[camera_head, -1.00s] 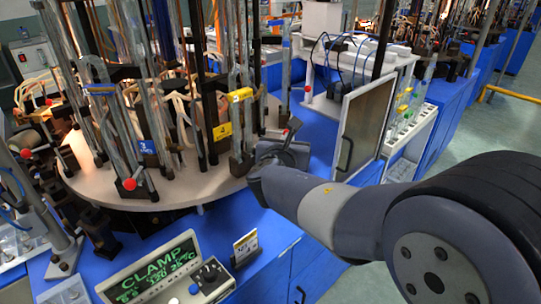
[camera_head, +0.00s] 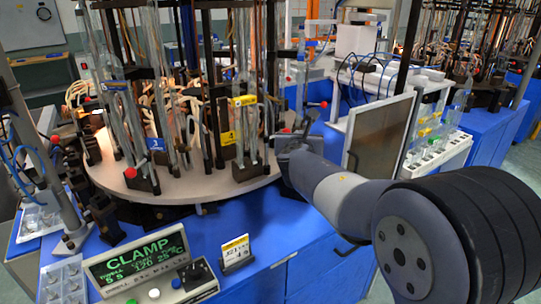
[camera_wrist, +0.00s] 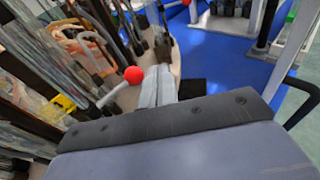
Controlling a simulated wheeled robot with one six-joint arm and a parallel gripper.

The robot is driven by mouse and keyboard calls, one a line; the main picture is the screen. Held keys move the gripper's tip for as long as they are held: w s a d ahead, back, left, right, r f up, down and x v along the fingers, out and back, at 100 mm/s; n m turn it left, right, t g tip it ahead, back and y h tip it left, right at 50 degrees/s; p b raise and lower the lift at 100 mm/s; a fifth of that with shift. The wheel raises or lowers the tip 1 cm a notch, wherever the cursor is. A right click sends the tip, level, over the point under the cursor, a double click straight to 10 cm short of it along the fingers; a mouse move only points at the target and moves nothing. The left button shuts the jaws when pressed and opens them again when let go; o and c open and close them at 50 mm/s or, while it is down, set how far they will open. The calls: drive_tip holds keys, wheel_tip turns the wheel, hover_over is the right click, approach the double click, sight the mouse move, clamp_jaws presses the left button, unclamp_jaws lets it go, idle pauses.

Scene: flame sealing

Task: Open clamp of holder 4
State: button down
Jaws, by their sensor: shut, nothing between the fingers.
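Holder 4, with a yellow label "4" (camera_head: 228,138), stands upright near the front right rim of the round turntable (camera_head: 210,187). It holds tall glass tubes. My gripper (camera_head: 287,143) is at the turntable's right rim, to the right of holder 4. In the wrist view my gripper's closed fingers (camera_wrist: 160,84) point away from the camera with nothing between them. A red ball knob (camera_wrist: 133,75) on a pale rod appears just left of the fingertips. I cannot tell whether they touch, or which holder the knob belongs to.
Holder 3, with a blue label (camera_head: 155,145), stands to the left, with a red knob (camera_head: 130,172) low in front. A display (camera_head: 135,260) reading CLAMP stands in front. The blue tabletop is partly bare.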

drive_tip(key=shift+w, duration=0.45)
drive_tip(key=shift+w, duration=0.1)
idle(0.4)
